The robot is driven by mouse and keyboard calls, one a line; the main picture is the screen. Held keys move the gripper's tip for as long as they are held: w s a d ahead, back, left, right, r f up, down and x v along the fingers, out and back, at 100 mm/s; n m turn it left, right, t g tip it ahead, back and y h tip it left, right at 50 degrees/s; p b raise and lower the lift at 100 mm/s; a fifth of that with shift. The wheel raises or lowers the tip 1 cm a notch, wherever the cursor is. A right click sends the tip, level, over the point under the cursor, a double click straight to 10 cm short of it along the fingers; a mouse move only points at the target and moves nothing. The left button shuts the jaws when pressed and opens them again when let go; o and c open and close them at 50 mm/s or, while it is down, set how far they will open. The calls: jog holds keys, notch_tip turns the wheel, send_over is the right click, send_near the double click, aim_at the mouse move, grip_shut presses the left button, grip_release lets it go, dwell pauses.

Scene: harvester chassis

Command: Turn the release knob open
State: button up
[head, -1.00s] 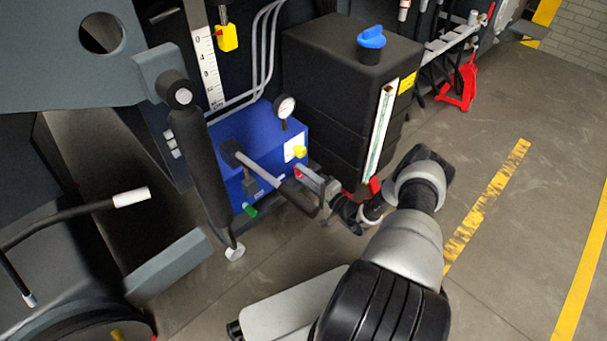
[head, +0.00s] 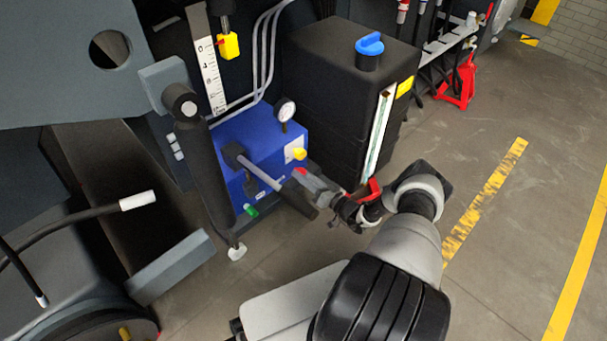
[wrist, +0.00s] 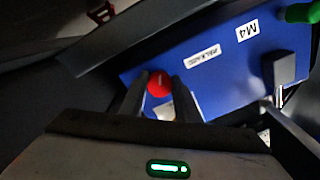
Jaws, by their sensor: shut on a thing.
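The release knob (wrist: 158,84) is a small round red knob on the blue pump box, between my two fingers in the wrist view. In the head view a bit of red (head: 303,172) shows at the tip of my gripper (head: 306,178), by the lower right of the blue box (head: 262,143). My gripper (wrist: 160,88) is shut on the knob, one dark finger on each side of it. The knob's base is partly hidden. A white label (wrist: 202,57) with upside-down text, too small to read surely, lies beside it.
A grey lever with a black grip (head: 298,198) sticks out of the box close to my gripper. A gauge (head: 285,109) and yellow knob (head: 299,154) are above. A black tank (head: 345,95) stands behind. Open floor (head: 510,230) lies to the right.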

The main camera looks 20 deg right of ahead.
jog(key=n+p, duration=0.2)
jog(key=n, duration=0.3)
jog(key=shift+d, duration=0.15)
dwell(0.3)
jog(key=o, duration=1)
jog(key=shift+o, duration=0.2)
jog(key=p+v, duration=0.3)
jog(key=v, duration=1.4)
jog(key=shift+s+r, duration=0.2)
jog(key=shift+s, duration=0.05)
jog(key=shift+d, duration=0.1)
